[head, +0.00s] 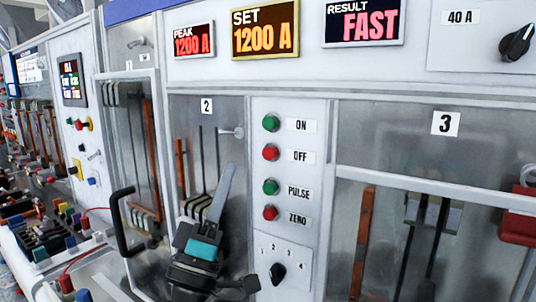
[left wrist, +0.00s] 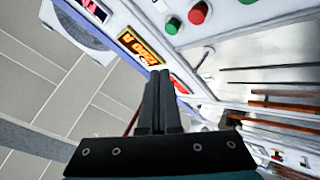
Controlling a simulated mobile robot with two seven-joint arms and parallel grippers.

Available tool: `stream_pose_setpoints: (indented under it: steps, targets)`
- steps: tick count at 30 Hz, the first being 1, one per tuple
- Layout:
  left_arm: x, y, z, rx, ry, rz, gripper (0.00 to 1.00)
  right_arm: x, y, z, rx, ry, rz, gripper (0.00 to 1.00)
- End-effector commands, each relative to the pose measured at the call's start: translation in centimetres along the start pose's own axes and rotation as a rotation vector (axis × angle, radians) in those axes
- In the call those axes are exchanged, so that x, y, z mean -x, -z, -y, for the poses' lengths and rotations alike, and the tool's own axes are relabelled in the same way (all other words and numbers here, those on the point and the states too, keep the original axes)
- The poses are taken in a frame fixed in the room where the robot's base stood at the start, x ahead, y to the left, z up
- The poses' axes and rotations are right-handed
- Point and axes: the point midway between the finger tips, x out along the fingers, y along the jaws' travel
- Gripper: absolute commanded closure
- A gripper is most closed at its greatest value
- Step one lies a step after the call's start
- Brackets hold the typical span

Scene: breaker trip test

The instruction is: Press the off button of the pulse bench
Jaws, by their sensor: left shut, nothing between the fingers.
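The off button (head: 270,153) of the pulse bench is a red round button beside an OFF label (head: 300,157) on the white centre strip. A green ON button (head: 271,123) is above it; a green PULSE button (head: 270,187) and a red ZERO button (head: 269,213) are below. My left gripper (head: 229,168) is shut and empty, pointing up, left of and a little lower than the off button in the picture, apparently not touching it. In the left wrist view its fingers (left wrist: 160,74) are together; a red button (left wrist: 199,12) and green button (left wrist: 172,26) show beyond, labels unseen.
Displays read PEAK 1200 A (head: 193,40), SET 1200 A (head: 265,29) and RESULT FAST (head: 363,22). A black bar handle (head: 121,222) juts out at left. Bay 3 has a red part (head: 519,222) at right.

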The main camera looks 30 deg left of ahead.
Motion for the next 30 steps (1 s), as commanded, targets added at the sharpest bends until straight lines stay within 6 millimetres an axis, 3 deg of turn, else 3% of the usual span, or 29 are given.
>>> stream_pose_setpoints:
  steps: [21,30]
  targets:
    - [-5.4,-3.9,3.9,0.000,-0.001,-0.002,1.00,-1.6,0.9,-0.2,0.000,-0.002,-0.017,0.50]
    - [-6.0,-4.4,4.3,0.001,0.000,0.001,1.00,-1.6,0.9,-0.2,0.000,-0.003,-0.018,0.50]
